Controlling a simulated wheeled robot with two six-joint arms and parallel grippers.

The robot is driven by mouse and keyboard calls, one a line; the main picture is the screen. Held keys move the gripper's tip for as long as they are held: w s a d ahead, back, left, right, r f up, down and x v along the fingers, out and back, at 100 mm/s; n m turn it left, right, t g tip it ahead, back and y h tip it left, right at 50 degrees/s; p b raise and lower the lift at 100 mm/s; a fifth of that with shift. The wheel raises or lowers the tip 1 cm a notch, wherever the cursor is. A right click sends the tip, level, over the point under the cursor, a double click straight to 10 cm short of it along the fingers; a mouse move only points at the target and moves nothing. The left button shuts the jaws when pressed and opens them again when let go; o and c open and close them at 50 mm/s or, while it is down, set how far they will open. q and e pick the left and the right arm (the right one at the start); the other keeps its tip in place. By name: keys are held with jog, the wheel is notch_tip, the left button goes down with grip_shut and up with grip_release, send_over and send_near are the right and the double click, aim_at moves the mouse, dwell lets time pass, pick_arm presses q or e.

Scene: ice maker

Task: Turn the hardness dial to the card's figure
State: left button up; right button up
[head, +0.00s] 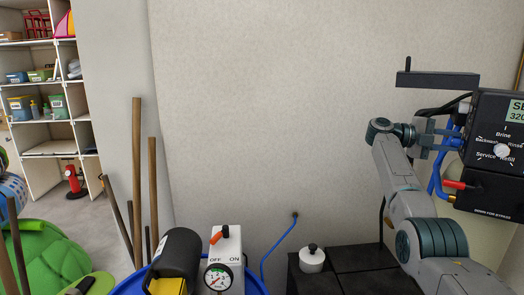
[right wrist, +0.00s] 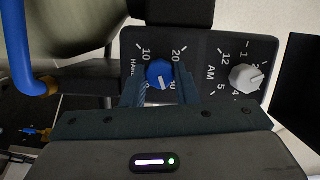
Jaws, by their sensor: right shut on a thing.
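The hardness dial (right wrist: 159,73) is a blue round knob on a black panel in the right wrist view, beside partly hidden lettering. Figures 10 and 20 show above it; lower figures are partly covered by my fingers. A pale mark shows on the knob's lower part, too small to read against the scale. My right gripper (right wrist: 160,86) is shut on this dial, one finger on each side. In the head view the right gripper (head: 434,138) is at the left side of the black control unit (head: 484,180); the dial is hidden there. No card is recognisable. My left gripper is not in view.
A white knob (right wrist: 244,76) marked AM sits beside the dial. The unit's front has a Brine, Rinse, Refill and Service selector (head: 502,150). Blue tubing (head: 436,180) and a red-tipped lead (head: 456,184) are close to my right gripper. A dark bar (head: 437,81) is above.

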jog(key=shift+n+y+p, duration=0.3)
jog(key=shift+n+p, duration=0.1)
jog(key=shift+p, duration=0.15)
jog(key=shift+f, duration=0.1)
jog(key=shift+n+y+p, duration=0.4)
jog(key=shift+n+p, duration=0.9)
jog(key=shift+p, duration=0.65)
jog(key=shift+n, duration=0.3)
jog(key=o, duration=0.5)
jog(key=shift+o, duration=0.8)
